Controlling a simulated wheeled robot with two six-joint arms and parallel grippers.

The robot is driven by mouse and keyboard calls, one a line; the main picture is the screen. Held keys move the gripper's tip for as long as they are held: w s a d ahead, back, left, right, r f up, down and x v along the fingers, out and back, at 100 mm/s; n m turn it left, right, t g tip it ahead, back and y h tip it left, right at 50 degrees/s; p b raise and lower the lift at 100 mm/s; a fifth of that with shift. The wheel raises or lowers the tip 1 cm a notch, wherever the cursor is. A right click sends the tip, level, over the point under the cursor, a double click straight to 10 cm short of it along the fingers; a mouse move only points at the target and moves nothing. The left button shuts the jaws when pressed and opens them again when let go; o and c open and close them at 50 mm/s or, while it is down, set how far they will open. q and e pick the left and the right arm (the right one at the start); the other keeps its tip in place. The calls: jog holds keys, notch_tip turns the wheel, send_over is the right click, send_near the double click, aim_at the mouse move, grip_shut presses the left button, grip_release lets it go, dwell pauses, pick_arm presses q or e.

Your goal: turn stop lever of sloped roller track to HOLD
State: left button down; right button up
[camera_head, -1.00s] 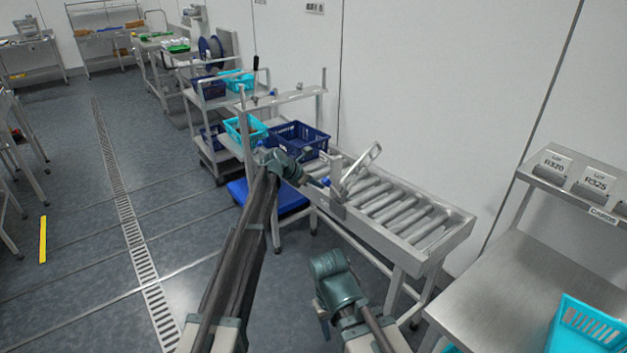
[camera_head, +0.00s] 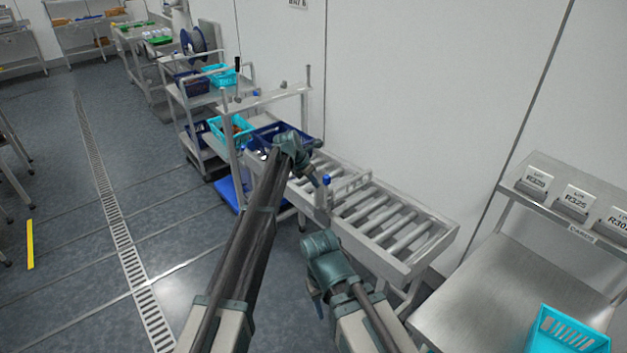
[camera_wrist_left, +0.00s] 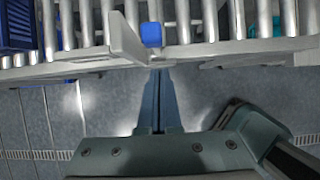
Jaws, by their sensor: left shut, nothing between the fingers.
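The sloped roller track (camera_head: 420,262) runs from the centre towards the lower right in the head view. Its stop lever has a blue knob (camera_head: 326,180) at the track's near side rail. The knob also shows in the left wrist view (camera_wrist_left: 152,35), beside a grey plate. A metal stop frame (camera_head: 350,185) sits low across the rollers. My left gripper (camera_head: 316,179) is shut and empty; its tips (camera_wrist_left: 160,72) are just short of the knob in the wrist view. I cannot tell if they touch. My right gripper (camera_head: 316,303) hangs in front of the track, its fingers mostly hidden.
A dark blue crate (camera_head: 268,134) stands at the track's upper end, with a turquoise crate (camera_head: 222,128) to its left. A steel table (camera_head: 500,292) with a turquoise basket (camera_head: 565,330) stands at the right.

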pick_arm(q)
jog(key=shift+w+d+r+p, duration=0.25)
jog(key=shift+w+d, duration=0.2)
jog(key=shift+d, duration=0.15)
jog(key=shift+w+d+r+p, duration=0.1)
jog(key=shift+w+d+r, duration=0.1)
jog(key=shift+w+d, duration=0.3)
jog(key=shift+d+r, duration=0.15)
jog(key=shift+d, duration=0.1)
pick_arm(e)
jog(key=shift+s+a+r, duration=0.1)
jog(key=shift+a+r, duration=0.05)
jog(key=shift+r, duration=0.4)
pick_arm(q)
jog(key=shift+w+d, duration=0.1)
jog(key=shift+d, duration=0.05)
jog(key=shift+s+a, duration=0.4)
jog(key=shift+a, duration=0.15)
jog(key=p, duration=1)
send_near(325, 179)
jog(key=s+a+r, duration=0.2)
jog(key=a+r, duration=0.1)
jog(key=shift+s+a+r, duration=0.1)
jog(key=shift+a+r, duration=0.05)
pick_arm(e)
notch_tip(325, 179, up, 10)
jog(key=d, duration=0.1)
jog(key=shift+d+f, duration=0.15)
jog(key=shift+d, duration=0.05)
